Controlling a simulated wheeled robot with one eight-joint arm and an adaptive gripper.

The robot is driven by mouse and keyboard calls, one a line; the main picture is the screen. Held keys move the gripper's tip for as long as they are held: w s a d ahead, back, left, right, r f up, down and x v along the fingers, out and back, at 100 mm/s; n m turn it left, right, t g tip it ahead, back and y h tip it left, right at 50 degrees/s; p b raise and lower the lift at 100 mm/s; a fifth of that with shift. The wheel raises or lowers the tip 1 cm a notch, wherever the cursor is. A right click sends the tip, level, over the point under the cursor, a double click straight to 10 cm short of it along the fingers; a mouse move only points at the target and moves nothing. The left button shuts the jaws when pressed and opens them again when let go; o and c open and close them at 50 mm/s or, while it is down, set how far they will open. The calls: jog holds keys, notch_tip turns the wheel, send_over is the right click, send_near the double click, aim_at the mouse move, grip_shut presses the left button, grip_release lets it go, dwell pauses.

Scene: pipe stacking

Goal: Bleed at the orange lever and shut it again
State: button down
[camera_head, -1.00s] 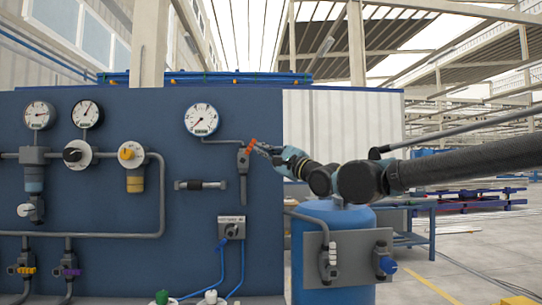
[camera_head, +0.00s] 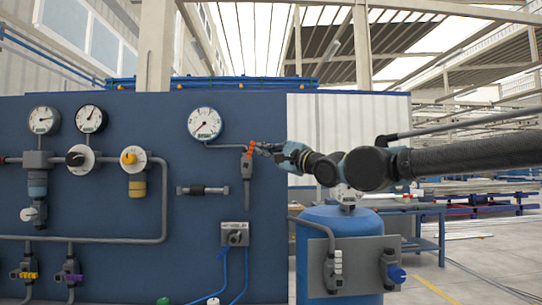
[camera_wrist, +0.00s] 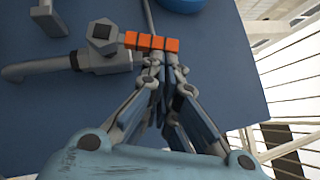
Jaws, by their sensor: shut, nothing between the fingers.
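The orange lever (camera_head: 250,148) sits on a grey valve (camera_head: 248,162) on the blue panel, below the right-hand gauge (camera_head: 205,124). In the head view it looks short and close to upright. In the wrist view the orange lever (camera_wrist: 152,42) is a segmented bar running from the valve's hex nut (camera_wrist: 102,36) across the front of the fingertips. My gripper (camera_head: 259,147) is at the lever from the right. In the wrist view my gripper (camera_wrist: 164,62) is shut with nothing between its fingers. The tips are against or very close to the lever; contact is unclear.
A grey knob box (camera_head: 235,234) with blue cables is below the valve. A horizontal grey fitting (camera_head: 203,190) is to its left. A blue tank (camera_head: 341,222) stands right of the panel, beneath my arm. Other gauges and valves fill the panel's left side.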

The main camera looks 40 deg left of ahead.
jog(key=shift+s+a+r, duration=0.45)
jog(key=shift+r, duration=0.1)
dwell(0.5)
jog(key=w+d, duration=0.2)
jog(key=d, duration=1.1)
jog(key=shift+w+f, duration=0.2)
jog(key=shift+f, duration=0.1)
